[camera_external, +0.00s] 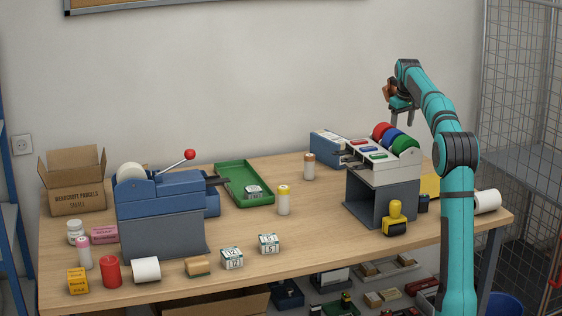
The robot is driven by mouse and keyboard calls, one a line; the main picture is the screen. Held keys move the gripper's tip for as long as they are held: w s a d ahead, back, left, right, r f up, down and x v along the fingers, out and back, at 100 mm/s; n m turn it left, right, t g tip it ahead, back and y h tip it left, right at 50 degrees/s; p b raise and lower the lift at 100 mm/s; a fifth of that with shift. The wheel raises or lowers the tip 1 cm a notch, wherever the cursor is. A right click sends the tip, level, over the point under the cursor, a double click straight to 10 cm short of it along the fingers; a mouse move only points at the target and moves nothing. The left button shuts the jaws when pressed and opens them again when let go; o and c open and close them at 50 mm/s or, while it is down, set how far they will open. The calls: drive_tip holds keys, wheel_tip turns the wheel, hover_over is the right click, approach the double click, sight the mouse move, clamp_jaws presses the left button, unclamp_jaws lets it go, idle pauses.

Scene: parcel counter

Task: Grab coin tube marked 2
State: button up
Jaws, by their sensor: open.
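Several small capped cylinders that may be coin tubes stand upright on the wooden table; no number on them is legible. One white tube with a yellow cap (284,202) stands at mid-table. Another with a brown cap (309,168) stands farther back. A pale one with a pink cap (84,254) stands at the front left. My gripper (399,121) is open and empty, its fingers pointing down. It is raised above the back right of the table, beyond the grey machine and apart from all the tubes.
A blue lever machine (160,216) stands left. A grey machine with coloured rolls (382,190) stands right, below my arm. A green tray (238,170) lies at the back. Boxes, a red cylinder (110,271) and a white roll (146,270) line the front left. The front centre-right is clear.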

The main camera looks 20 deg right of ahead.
drive_tip(key=w+d+f, duration=0.1)
drive_tip(key=d+f, duration=0.1)
drive_tip(key=w+d+f+g, duration=0.1)
drive_tip(key=d+f, duration=0.1)
drive_tip(key=w+d+f+g, duration=0.1)
drive_tip(key=d+f, duration=0.1)
drive_tip(key=d, duration=0.1)
drive_tip(key=shift+w+f+y, duration=0.2)
drive_tip(key=shift+y, duration=0.2)
drive_tip(key=shift+f, duration=3.75)
